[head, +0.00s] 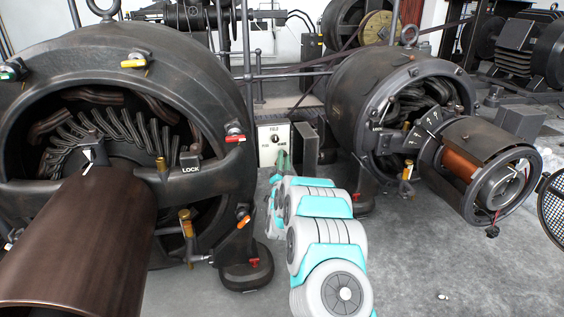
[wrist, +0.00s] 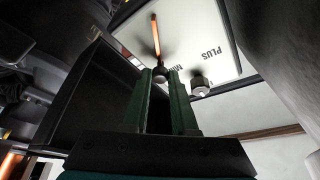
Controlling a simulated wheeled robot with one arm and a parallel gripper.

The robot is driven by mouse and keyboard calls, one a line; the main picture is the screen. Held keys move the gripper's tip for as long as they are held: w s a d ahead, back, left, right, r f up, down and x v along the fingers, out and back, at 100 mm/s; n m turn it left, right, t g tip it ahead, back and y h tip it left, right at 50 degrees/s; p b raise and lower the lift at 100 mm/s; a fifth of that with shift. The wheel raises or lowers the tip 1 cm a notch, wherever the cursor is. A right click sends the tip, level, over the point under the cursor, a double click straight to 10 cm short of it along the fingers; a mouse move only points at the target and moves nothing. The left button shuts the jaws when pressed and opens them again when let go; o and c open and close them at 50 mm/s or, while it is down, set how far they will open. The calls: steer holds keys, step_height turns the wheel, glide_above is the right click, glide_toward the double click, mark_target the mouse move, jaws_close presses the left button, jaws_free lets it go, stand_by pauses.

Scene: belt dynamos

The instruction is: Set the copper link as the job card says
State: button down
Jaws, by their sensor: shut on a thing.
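A white panel (head: 266,132) with a dark round part on it stands between the two dynamos in the head view; its lettering is small there. In the wrist view the panel (wrist: 185,22) reads PLUS, and another word beside my fingers is partly covered. The copper link (wrist: 155,36) is a thin orange bar across the panel, its near end at a dark round knob (wrist: 160,74). My gripper (wrist: 161,80) has its green fingers shut on this knob. A second terminal (wrist: 199,86) stands apart to the right. I cannot make out a job card.
A large dynamo (head: 185,75) stands left of my arm and a smaller one (head: 350,95) right of it. A dark box (head: 304,143) stands close beside the panel and also shows in the wrist view (wrist: 95,95).

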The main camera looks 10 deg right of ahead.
steer(key=shift+d+m, duration=0.1)
steer(key=shift+m, duration=0.2)
steer(key=c, duration=0.7)
jaws_free()
steer(key=v, duration=0.7)
steer(key=shift+s+p, duration=0.35)
steer(key=shift+f, duration=0.15)
